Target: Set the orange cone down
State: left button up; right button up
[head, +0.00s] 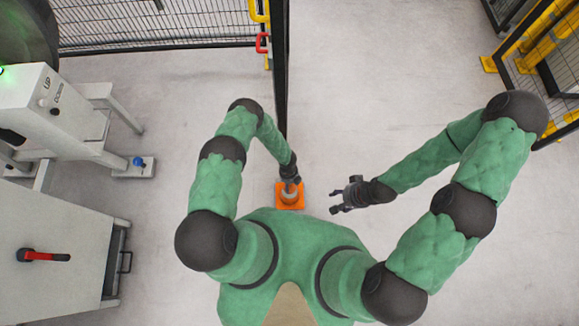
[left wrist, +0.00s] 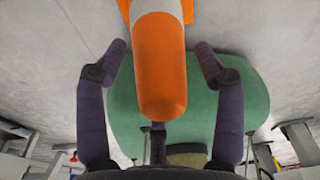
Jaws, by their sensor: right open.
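The orange cone (head: 279,200) has a square orange base and a pale band, and shows below my left gripper in the head view. Its base looks flat and level, but I cannot tell for sure whether it touches the floor. In the left wrist view the cone's rounded orange tip (left wrist: 160,75) points toward the palm. My left gripper (head: 290,183) has its fingers on both sides of the cone, with a visible gap on each side, so it is open around it. My right gripper (head: 338,201) is open and empty, to the right of the cone.
A black fence post (head: 280,60) with mesh fence stands just beyond the cone. A white machine (head: 60,110) and a grey cabinet (head: 60,240) with a red handle are at left. A yellow-framed cage (head: 540,60) is at far right. Floor (head: 370,90) between is clear.

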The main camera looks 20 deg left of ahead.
dwell(0.3)
pick_arm(q)
jog(key=r+p, duration=0.1)
jog(key=r, duration=0.3)
jog(key=r+p, duration=0.2)
jog(key=r, duration=0.2)
jog(key=w+r+p, duration=0.1)
jog(key=r, duration=0.3)
jog(key=shift+a+p, duration=0.35)
jog(key=shift+p, duration=0.05)
jog(key=s+d+r+n+h, duration=0.1)
jog(key=s+r+n, duration=0.4)
jog(key=r+n, duration=0.6)
jog(key=s+d+r+n+t+h, duration=0.1)
jog(key=s+r+n, duration=0.5)
jog(key=r+n, duration=0.6)
jog(key=n+h, duration=0.1)
jog(key=n, duration=0.7)
jog(key=shift+n+t, duration=0.3)
jog(key=shift+n, duration=0.1)
